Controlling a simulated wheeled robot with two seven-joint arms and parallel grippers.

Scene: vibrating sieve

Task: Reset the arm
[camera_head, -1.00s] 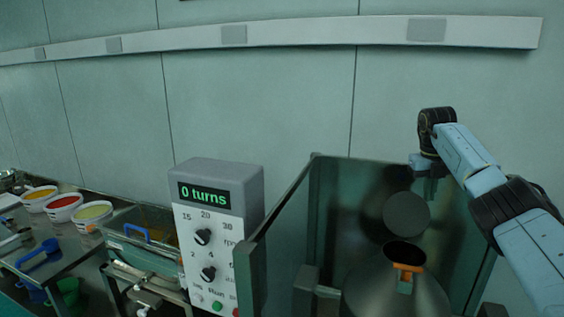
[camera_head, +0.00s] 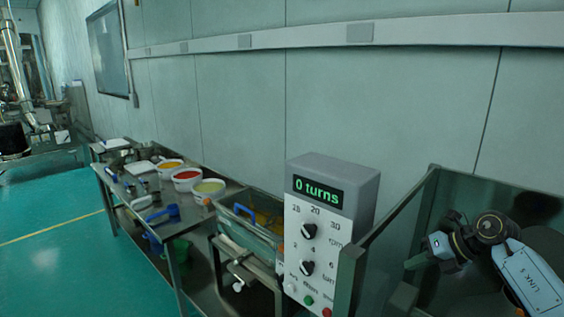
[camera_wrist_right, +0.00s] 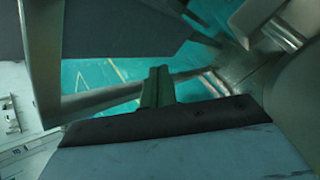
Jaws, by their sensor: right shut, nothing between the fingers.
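My right arm comes in from the right in the head view. Its gripper (camera_head: 413,262) is shut and empty, pointing left near the rim of the open metal enclosure (camera_head: 396,228). In the right wrist view, the shut green-grey fingers (camera_wrist_right: 158,86) show with nothing between them, above teal floor and metal bars. My left gripper is not in view.
A grey control box (camera_head: 335,178) reading "0 turns" stands left of the enclosure. A sieve tray (camera_head: 248,232) is beside it. A steel table farther left holds bowls of orange, red (camera_head: 186,175) and yellow-green contents and a blue-handled tool (camera_head: 163,213). Open teal floor (camera_head: 60,262) lies left.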

